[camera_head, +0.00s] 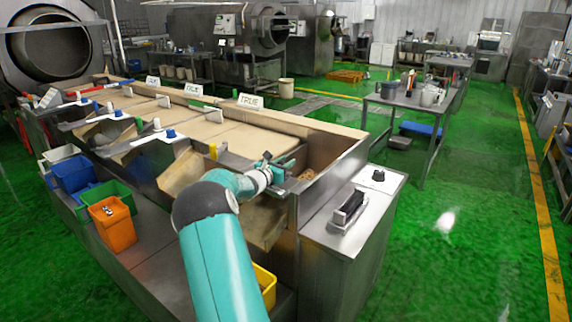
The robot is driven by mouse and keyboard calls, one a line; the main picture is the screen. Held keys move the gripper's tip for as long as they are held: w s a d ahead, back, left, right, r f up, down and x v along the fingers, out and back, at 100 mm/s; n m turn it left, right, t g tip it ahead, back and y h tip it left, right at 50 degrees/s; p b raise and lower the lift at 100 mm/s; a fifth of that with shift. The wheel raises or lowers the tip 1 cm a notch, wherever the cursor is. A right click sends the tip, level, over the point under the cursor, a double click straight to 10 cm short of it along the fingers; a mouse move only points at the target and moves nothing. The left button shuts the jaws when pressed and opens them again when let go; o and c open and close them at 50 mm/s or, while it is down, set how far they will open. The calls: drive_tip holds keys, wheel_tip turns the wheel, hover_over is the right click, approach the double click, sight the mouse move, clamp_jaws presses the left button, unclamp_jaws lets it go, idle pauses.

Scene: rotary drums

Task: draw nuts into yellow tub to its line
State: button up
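The yellow tub (265,283) stands low at the front of the steel counter, under the right-end chute. My arm hides most of it, so its line and contents do not show. Brown nuts (305,175) lie in the open bin at the counter's right end, only partly visible. My gripper (280,168) is over the front edge of that bin, beside dark metal parts there. It is too small and cluttered to tell whether its fingers are open or touching anything.
An orange tub (111,222), a green tub (91,197), a blue tub (72,174) and a white tub stand along the lower ledge. A scale-like device (348,210) sits on the right-hand cabinet (372,200). Green floor is open to the right.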

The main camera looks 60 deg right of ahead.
drive_tip(key=shift+o, duration=1.1)
drive_tip(key=w+a, duration=0.2)
drive_tip(key=a, duration=1.1)
drive_tip(key=shift+a, duration=0.35)
